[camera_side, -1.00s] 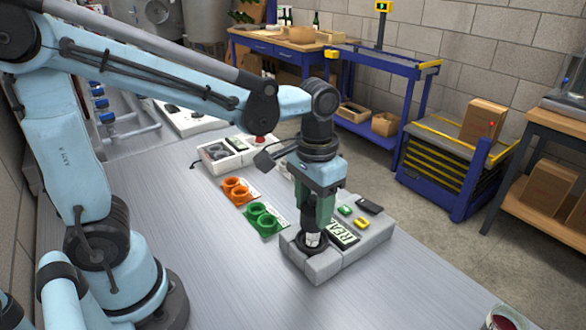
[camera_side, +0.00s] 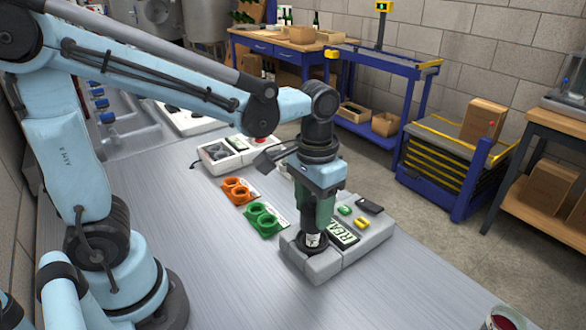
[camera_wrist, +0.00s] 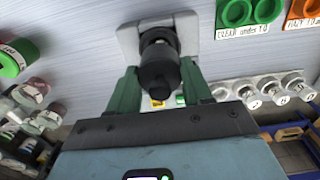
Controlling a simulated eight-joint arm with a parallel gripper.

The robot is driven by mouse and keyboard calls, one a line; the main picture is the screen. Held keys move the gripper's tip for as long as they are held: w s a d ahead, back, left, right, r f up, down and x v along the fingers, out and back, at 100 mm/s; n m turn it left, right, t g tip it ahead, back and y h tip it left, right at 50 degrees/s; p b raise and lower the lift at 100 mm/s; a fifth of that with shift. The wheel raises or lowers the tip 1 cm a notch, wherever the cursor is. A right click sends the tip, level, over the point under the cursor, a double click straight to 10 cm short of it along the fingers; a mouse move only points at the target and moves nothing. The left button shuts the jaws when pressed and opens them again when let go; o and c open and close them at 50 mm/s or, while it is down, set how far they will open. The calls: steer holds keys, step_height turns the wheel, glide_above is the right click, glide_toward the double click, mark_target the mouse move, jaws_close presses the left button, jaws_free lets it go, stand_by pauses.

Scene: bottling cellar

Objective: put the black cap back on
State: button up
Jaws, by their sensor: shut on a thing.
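The grey meter (camera_side: 322,266) stands on the steel bench, with a display reading "REA…" partly covered. My gripper (camera_side: 313,228) is upright over its near left end, shut on the black cap (camera_wrist: 158,72). In the wrist view, the cap is a stepped dark cylinder between the two green fingers of my gripper (camera_wrist: 158,88). A small white patch shows below the fingers in the side view. Whether the cap touches or sits in the opening I cannot tell.
A green two-ring holder (camera_side: 263,221) and an orange one (camera_side: 238,191) lie left of the meter. A pale case (camera_side: 222,158) is behind them. Several capped vials (camera_wrist: 268,90) stand at right in the wrist view. A red-filled vessel (camera_side: 507,320) is at the bench's front right.

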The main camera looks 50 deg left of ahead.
steer(key=shift+f, duration=2)
stand_by(1.5)
steer(key=o, duration=1.5)
steer(key=shift+r, duration=0.1)
steer(key=shift+r, duration=2.9)
steer(key=shift+c, duration=0.4)
jaws_close()
